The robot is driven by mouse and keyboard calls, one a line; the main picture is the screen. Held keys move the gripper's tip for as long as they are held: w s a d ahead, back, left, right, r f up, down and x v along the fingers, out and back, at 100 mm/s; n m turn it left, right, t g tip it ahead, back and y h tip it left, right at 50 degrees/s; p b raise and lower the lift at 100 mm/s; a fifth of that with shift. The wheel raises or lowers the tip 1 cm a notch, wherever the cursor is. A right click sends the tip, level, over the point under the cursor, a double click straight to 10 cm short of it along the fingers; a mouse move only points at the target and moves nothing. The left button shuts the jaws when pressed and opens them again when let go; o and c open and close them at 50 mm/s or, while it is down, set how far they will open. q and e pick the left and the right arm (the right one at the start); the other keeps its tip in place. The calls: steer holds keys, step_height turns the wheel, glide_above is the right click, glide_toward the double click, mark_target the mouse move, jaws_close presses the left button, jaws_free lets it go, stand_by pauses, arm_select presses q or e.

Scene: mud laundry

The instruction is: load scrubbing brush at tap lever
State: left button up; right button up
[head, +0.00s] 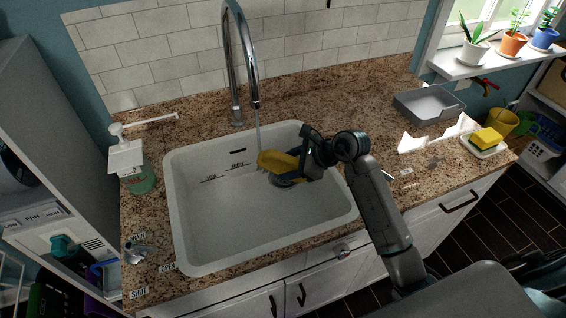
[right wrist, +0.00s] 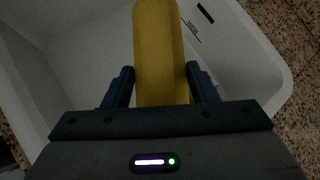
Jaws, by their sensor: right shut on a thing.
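The yellow scrubbing brush (head: 275,160) is held over the right part of the white sink (head: 215,225). My right gripper (head: 303,162) is shut on it; in the right wrist view the brush's yellow body (right wrist: 158,55) stands between the two dark fingers (right wrist: 160,88). The brush is under the chrome tap spout (head: 240,50), and a thin pale stream comes down from the spout to it. A small metal lever (head: 137,252) is at the counter's front left, near labels that seem to read OPEN and SHUT. My left gripper is not in view.
A soap bottle (head: 130,165) stands left of the sink. The counter behind the sink is mostly clear.

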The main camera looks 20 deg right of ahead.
steer(key=s+d, duration=0.2)
steer(key=s, duration=0.4)
steer(key=shift+s+d, duration=0.15)
steer(key=shift+s, duration=0.1)
stand_by(1.3)
steer(key=s+d+r+p, duration=0.1)
steer(key=s+r, duration=0.3)
steer(key=shift+s+d+p, duration=0.35)
stand_by(0.4)
